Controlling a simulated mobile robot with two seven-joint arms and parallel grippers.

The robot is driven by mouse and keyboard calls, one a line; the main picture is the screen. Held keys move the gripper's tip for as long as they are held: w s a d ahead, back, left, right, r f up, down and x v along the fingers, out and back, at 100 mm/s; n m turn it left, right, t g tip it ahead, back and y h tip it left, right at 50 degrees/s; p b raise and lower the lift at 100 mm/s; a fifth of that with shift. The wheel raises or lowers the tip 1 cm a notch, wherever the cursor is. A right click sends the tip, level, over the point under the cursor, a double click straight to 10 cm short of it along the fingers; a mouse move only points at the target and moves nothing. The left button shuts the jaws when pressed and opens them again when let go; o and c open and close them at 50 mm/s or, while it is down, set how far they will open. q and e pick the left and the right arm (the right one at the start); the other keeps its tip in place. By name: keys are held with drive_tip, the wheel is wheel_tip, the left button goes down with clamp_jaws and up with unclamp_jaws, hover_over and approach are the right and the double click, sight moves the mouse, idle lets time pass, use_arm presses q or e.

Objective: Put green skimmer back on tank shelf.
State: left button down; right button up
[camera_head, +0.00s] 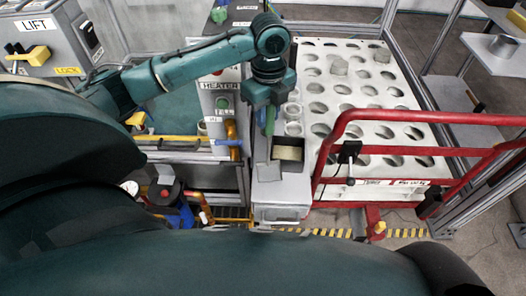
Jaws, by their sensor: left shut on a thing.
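My left gripper (268,108) points down near the middle of the view, with its arm coming in from the left. It is shut on the green skimmer (270,122), whose green handle shows just below the fingers. The skimmer's lower end is hard to make out against the grey surfaces beneath it. Below the gripper is a narrow grey ledge (284,190) with a square opening, brownish inside. I cannot tell for sure which surface is the tank shelf. My right gripper is not in view.
A white perforated table (350,100) with round holes fills the right, behind a red rail (400,116). A heater box (220,100) with a green button stands close left of the gripper. A grey LIFT box (45,45) is at upper left.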

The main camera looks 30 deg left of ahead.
use_arm(q)
wheel_tip(320, 180, down, 10)
drive_tip(key=a+m, duration=0.1)
drive_tip(key=shift+a+f+m, duration=0.15)
drive_tip(key=shift+a+m, duration=0.1)
drive_tip(key=shift+m, duration=0.05)
drive_tip(key=shift+f, duration=0.25)
drive_tip(key=c, duration=1.2)
unclamp_jaws()
drive_tip(key=shift+o, duration=0.2)
